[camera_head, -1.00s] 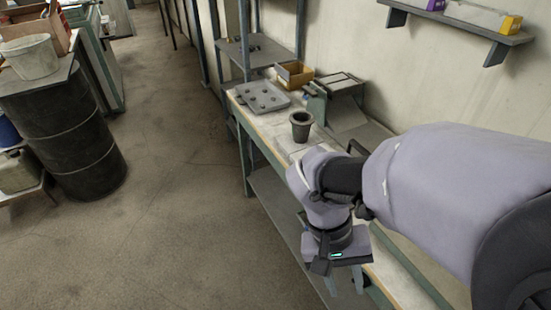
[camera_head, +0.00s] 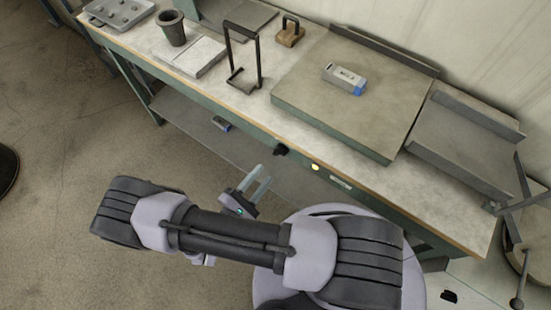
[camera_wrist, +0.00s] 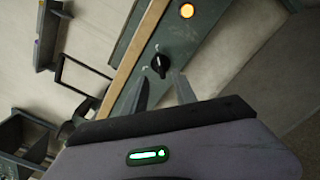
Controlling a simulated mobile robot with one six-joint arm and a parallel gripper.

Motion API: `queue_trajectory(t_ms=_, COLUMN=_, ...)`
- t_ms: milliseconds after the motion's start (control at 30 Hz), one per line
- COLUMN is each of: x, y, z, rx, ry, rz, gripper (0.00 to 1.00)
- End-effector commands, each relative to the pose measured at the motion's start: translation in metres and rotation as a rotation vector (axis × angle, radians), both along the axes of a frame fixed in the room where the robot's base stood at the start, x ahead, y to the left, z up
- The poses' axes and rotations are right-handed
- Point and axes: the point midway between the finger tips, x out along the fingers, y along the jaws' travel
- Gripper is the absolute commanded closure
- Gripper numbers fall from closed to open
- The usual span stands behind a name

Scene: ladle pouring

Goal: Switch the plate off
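The hot plate (camera_head: 335,110) is a wide grey slab on the workbench, in the right half of the head view. On the bench's green front edge below it sit a black knob (camera_head: 280,149) and a lit yellow-orange lamp (camera_head: 315,167). The wrist view shows the knob (camera_wrist: 160,65) at the upper middle and the glowing lamp (camera_wrist: 187,10) above it. My gripper (camera_head: 263,178) is below and in front of the knob. In the wrist view its two fingers (camera_wrist: 161,84) are apart and empty, pointing towards the knob. I see no contact with the knob.
A grey-blue block with a blue end (camera_head: 344,79) lies on the plate. Left of it stand a black wire frame (camera_head: 243,60), a small handled block (camera_head: 290,35) and a dark crucible (camera_head: 172,28). A lower shelf (camera_head: 190,130) runs under the bench.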

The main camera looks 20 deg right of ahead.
Motion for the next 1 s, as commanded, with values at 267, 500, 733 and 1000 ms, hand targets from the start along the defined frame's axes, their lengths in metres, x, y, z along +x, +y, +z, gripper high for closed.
queue_trajectory(t_ms=267, x=0.037, y=-0.052, z=-0.001, rx=0.000, ry=0.000, rz=-0.004, gripper=0.66)
queue_trajectory(t_ms=500, x=0.045, y=-0.063, z=0.000, rx=0.001, ry=0.001, rz=-0.001, gripper=0.66)
queue_trajectory(t_ms=733, x=0.045, y=-0.062, z=0.000, rx=0.001, ry=0.000, rz=-0.001, gripper=0.76)
queue_trajectory(t_ms=1000, x=0.045, y=-0.062, z=0.000, rx=0.001, ry=0.000, rz=-0.002, gripper=1.00)
